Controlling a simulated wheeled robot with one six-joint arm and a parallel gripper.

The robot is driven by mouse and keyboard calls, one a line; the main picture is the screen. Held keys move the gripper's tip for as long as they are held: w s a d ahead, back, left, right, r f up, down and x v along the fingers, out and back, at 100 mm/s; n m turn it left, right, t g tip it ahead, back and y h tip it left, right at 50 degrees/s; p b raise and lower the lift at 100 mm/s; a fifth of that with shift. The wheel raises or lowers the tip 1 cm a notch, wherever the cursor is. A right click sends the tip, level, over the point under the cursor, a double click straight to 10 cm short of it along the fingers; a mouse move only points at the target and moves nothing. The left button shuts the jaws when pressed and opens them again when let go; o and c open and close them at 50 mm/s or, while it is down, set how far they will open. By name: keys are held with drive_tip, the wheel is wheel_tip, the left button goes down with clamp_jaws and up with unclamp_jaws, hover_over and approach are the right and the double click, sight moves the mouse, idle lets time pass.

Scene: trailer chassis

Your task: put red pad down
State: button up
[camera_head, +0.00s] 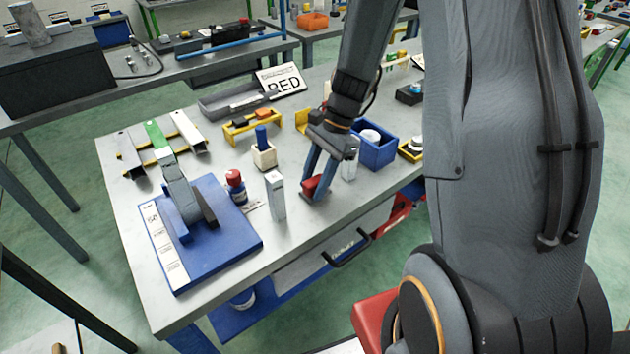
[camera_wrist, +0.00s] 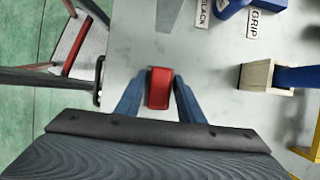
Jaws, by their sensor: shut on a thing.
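My gripper (camera_head: 318,188) has two blue fingers and is over the near right part of the grey workbench (camera_head: 128,222). It is shut on the red pad (camera_head: 310,186), a small block low between the fingertips. In the wrist view the red pad (camera_wrist: 159,88) sits between the blue fingers of my gripper (camera_wrist: 159,92), with bare bench around it. I cannot tell whether the pad touches the bench top.
A grey-white upright block (camera_head: 275,196) and a red-capped bottle (camera_head: 236,186) stand left of my gripper. A blue box (camera_head: 376,152) stands to the right. A blue base plate with a grey fixture (camera_head: 232,244) lies at the left. A drawer handle (camera_head: 348,250) juts from the bench front.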

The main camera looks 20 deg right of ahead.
drive_tip(key=o, duration=1.1)
drive_tip(key=shift+f, duration=0.1)
drive_tip(key=b+v, duration=0.3)
drive_tip(key=v, duration=0.9)
drive_tip(key=s+a+f+n+t+h, duration=0.1)
drive_tip(key=s+a+f+n+h, duration=0.1)
drive_tip(key=s+n, duration=0.3)
drive_tip(key=s+a+f+n+t+h, duration=0.1)
drive_tip(key=s+a+f+n+h, duration=0.1)
drive_tip(key=s+n, duration=0.3)
drive_tip(key=f+n, duration=0.1)
drive_tip(key=n, duration=0.3)
drive_tip(key=shift+s+a+t+h, duration=0.25)
drive_tip(key=shift+s+t+h, duration=0.05)
drive_tip(key=shift+s+t, duration=0.1)
